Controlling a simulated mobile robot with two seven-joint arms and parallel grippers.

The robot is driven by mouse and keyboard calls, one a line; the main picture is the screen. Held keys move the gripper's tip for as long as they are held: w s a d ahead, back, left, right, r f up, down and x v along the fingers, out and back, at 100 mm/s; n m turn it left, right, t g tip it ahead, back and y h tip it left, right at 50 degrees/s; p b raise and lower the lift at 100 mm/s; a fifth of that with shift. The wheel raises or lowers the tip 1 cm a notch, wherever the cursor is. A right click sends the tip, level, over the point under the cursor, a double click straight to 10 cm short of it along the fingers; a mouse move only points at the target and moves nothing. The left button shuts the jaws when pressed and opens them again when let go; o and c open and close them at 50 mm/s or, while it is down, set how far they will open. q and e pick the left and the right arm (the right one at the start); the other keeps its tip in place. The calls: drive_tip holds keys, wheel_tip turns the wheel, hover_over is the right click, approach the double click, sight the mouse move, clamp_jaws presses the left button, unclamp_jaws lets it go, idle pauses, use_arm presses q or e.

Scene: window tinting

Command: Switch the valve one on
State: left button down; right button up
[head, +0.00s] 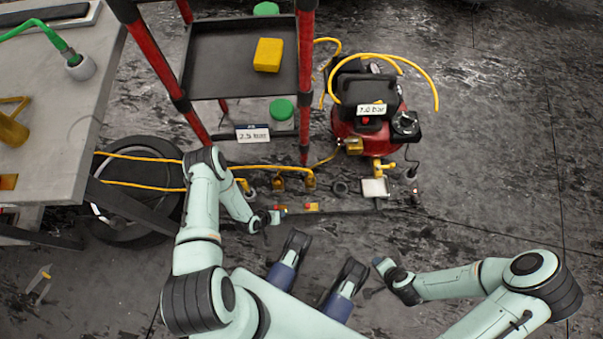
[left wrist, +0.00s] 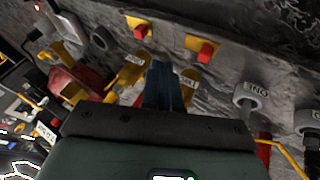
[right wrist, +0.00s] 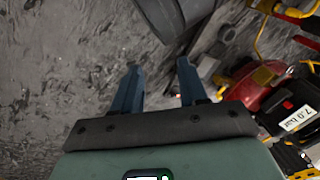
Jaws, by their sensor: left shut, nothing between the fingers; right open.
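Several small brass-yellow valve fittings (head: 278,183) stand in a row on the yellow hose. In the left wrist view, a grey ring (left wrist: 246,98) carries a label that seems to read ONE, upside down. Two yellow boxes with red buttons (left wrist: 201,48) lie near it; they also show in the head view (head: 312,207). Which part is valve one's handle, I cannot tell. My left gripper (head: 275,217) is shut and empty, close in front of the boxes. Its fingers hide part of a labelled yellow fitting (left wrist: 187,84). My right gripper (head: 378,292) is open and empty over floor.
A red compressor (head: 356,128) with a 7.0 bar plate stands at right. A black shelf cart with red posts (head: 157,65) stands behind. A grey table (head: 70,130) is at left, with a black tyre (head: 135,222) beside it. Floor at right is clear.

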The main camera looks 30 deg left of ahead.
use_arm(q)
drive_tip(key=shift+w+a+f+t+b, duration=0.2)
drive_tip(key=shift+a+f, duration=0.1)
drive_tip(key=shift+f, duration=0.3)
drive_tip(key=shift+w+a+f+t+b, duration=0.1)
drive_tip(key=shift+w+a+f+t, duration=0.15)
drive_tip(key=shift+f, duration=0.35)
use_arm(e)
drive_tip(key=shift+w+d+f, duration=0.2)
drive_tip(key=shift+w+f, duration=0.35)
drive_tip(key=shift+f, duration=0.1)
